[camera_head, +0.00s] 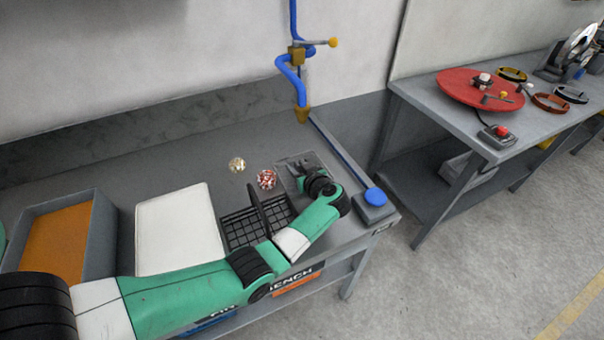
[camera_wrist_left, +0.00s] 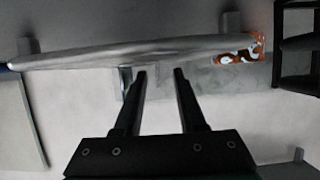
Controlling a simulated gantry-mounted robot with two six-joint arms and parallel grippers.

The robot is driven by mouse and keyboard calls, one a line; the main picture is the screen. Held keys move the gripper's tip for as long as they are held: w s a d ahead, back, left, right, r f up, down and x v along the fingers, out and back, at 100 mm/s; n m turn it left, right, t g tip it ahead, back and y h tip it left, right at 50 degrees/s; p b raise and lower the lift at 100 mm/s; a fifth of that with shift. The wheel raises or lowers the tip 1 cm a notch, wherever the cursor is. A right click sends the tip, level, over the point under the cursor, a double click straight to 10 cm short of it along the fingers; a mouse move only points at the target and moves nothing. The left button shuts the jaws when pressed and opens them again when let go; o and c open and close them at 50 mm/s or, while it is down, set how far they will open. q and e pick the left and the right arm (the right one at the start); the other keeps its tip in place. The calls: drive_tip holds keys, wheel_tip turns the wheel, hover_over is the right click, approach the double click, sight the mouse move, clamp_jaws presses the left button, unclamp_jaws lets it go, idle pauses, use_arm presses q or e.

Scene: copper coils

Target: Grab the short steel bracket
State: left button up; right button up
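My left arm reaches across the grey workbench (camera_head: 110,170). Its gripper (camera_head: 302,172) is over a shallow grey tray (camera_head: 284,180) near the bench's right end. Small grey metal parts lie in or by the tray, partly hidden by the gripper; I cannot tell which is the short steel bracket. In the left wrist view the two black fingers (camera_wrist_left: 160,73) stand apart with nothing clearly between them. A small shiny metal piece (camera_wrist_left: 125,82) shows just left of the left fingertip, and it may be a bracket. My right gripper is not in view.
A red-and-white bundle (camera_head: 266,179) and a pale gold one (camera_head: 237,165) lie left of the tray. A black wire rack (camera_head: 240,228), a white board (camera_head: 178,232) and an orange-floored bin (camera_head: 57,243) are further left.

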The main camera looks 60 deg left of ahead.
use_arm(q)
clamp_jaws()
idle(1.4)
